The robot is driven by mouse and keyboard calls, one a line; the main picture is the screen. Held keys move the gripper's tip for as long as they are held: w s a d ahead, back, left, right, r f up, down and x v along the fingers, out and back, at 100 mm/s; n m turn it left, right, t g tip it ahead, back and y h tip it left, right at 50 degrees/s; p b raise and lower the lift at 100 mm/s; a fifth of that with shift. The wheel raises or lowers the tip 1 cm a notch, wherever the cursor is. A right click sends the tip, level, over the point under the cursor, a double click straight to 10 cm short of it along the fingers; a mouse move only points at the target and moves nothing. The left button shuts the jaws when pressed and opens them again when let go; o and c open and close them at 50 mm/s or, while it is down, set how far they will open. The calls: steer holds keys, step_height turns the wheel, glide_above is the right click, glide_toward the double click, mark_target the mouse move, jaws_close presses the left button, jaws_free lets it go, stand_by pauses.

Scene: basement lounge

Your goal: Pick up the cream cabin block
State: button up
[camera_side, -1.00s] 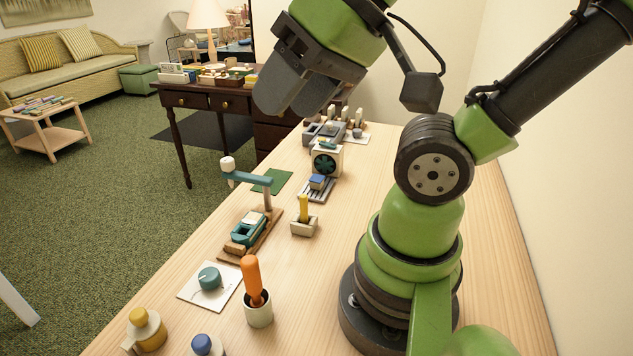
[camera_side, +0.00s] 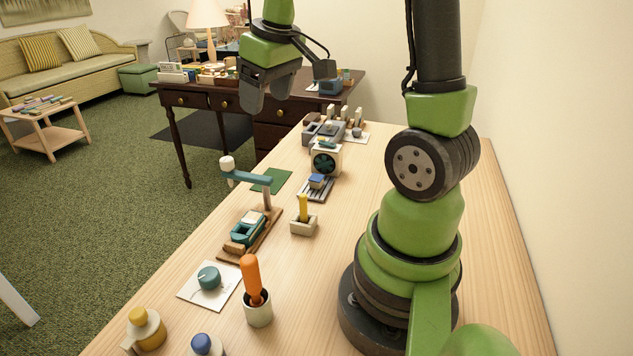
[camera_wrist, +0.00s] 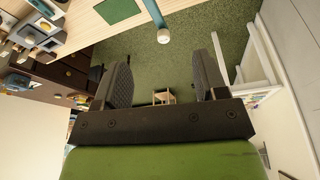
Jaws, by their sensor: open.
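The cream cabin block (camera_side: 254,217) appears to be the small pale block on the teal boat-like piece (camera_side: 247,233), which sits on a brown wooden board (camera_side: 262,236) on the bench. I cannot make out the block in the wrist view. My gripper (camera_side: 266,100) is open and empty, high above and behind the block in the side view, in front of the dark desk. In the wrist view my gripper's two dark fingers (camera_wrist: 166,75) are spread apart with nothing between them.
A teal lever arm (camera_side: 250,178) with a white end stands over the board; it also shows in the wrist view (camera_wrist: 153,14). An orange-handled tool (camera_side: 252,280) in a cup, a yellow piece (camera_side: 303,207) in a holder and a teal knob (camera_side: 209,278) stand nearby.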

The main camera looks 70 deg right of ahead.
steer(key=d+f+g, duration=0.2)
steer(key=d+f, duration=0.4)
steer(key=d, duration=0.2)
steer(key=n+g, duration=0.1)
steer(key=n, duration=0.1)
glide_above(314, 177)
steer(key=shift+y, duration=0.4)
steer(key=f, duration=1.2)
steer(key=shift+s+a+f, duration=0.1)
steer(key=shift+a+f, duration=0.1)
steer(key=shift+f, duration=0.05)
steer(key=f, duration=0.5)
steer(key=shift+d+f, duration=0.3)
steer(key=shift+c, duration=0.2)
steer(key=c, duration=1)
